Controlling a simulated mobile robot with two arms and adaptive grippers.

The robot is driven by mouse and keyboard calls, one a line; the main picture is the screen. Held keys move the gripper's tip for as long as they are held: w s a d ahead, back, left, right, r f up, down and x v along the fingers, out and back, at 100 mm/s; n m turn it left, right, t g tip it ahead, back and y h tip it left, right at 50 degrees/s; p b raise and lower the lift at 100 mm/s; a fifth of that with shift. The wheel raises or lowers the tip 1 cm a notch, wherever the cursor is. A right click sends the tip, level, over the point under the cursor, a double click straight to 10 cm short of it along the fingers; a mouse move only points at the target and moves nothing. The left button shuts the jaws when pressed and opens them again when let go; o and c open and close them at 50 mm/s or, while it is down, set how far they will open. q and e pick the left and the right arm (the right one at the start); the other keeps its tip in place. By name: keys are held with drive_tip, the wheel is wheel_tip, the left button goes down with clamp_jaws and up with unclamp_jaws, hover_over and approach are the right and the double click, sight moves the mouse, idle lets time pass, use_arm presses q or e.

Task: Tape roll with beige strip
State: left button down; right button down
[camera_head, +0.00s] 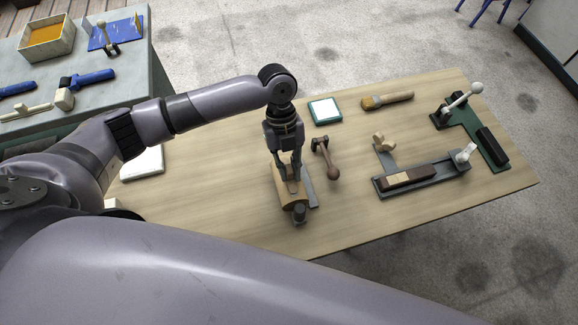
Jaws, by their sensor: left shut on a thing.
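The tape roll with beige strip (284,203) is at the front middle of the wooden table, a tan rounded body seen from above. My left gripper (290,176) points straight down over it, and its fingers are closed on it. The fingers hide part of the roll. I cannot tell whether it rests on the table or is slightly raised. A dark cylindrical piece (299,215) shows at its near end, and a flat grey strip (309,190) is at its right. My right gripper is not in view.
A green-rimmed pad (325,111), a brush (387,99), a grey fixture with wooden block (420,177) and a green lever fixture (470,125) stand beyond. A grey bench (130,75) is at left.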

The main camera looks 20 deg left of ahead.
use_arm(q)
drive_tip(key=c, duration=1.5)
unclamp_jaws()
drive_tip(key=shift+o, duration=0.2)
drive_tip(key=v, duration=1.2)
drive_tip(key=shift+f, duration=0.1)
